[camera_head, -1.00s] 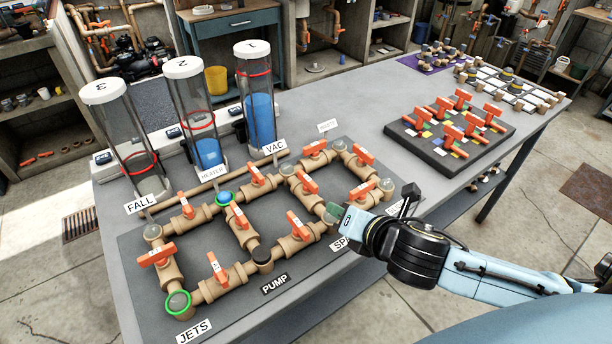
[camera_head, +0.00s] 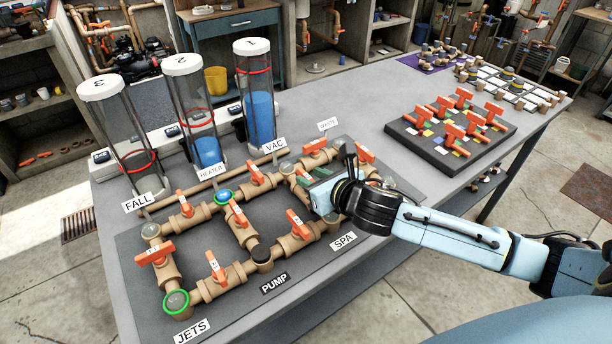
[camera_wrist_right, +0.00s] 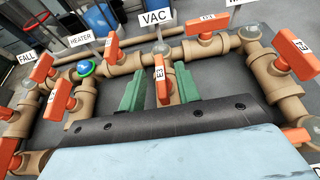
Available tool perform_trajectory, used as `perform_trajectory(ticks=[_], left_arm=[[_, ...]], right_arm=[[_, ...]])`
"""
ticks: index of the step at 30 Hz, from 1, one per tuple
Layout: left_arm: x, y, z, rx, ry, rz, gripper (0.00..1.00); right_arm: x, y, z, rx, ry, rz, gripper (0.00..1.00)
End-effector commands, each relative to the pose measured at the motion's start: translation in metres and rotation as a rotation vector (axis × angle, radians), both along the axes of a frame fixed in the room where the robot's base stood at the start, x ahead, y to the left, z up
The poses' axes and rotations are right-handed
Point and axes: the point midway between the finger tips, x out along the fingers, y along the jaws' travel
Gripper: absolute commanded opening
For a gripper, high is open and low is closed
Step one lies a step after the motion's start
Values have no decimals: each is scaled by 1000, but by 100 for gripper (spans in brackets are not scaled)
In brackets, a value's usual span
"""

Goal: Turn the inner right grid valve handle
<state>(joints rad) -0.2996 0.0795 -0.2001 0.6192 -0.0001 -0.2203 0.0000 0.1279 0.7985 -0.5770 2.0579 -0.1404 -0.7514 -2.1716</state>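The inner right grid valve handle (camera_wrist_right: 161,86) is an orange lever with a white label on a tan pipe, below the VAC sign in the right wrist view. It stands between the two green fingers of my right gripper (camera_wrist_right: 159,80). The fingers are apart, one on each side of it, with gaps visible. In the head view my right gripper (camera_head: 314,190) is over the right part of the pipe grid and mostly hides this handle. My left gripper is not in view.
Other orange handles surround it: one at the top (camera_wrist_right: 208,24), one at the right (camera_wrist_right: 297,52) and one at the left (camera_wrist_right: 57,100). Three clear cylinders stand behind the grid, including the cylinder marked 1 (camera_head: 259,110). A dark board of orange handles (camera_head: 493,146) lies to the right.

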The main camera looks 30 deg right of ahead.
Motion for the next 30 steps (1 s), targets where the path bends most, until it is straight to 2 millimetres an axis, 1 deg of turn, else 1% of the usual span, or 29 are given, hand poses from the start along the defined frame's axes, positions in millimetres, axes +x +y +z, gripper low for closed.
perform_trajectory(ticks=[1,3,6,10,17,18,19,25,26,30], left_arm=[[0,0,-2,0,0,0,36],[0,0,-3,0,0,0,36],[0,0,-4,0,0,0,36],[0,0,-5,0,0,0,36],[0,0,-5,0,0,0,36],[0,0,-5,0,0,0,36],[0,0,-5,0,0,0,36],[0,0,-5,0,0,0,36],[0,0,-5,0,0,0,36],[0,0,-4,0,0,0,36]], right_arm=[[8,2,-3,2,-2,0,33],[16,3,-7,2,-2,-1,33],[23,4,-10,2,0,-1,33],[28,5,-12,0,0,1,33],[29,4,-12,0,0,1,33],[28,4,-12,0,0,1,31],[29,4,-12,0,0,1,28],[28,4,-12,0,0,1,1],[28,4,-12,0,0,1,0],[28,4,-12,1,0,0,0]])
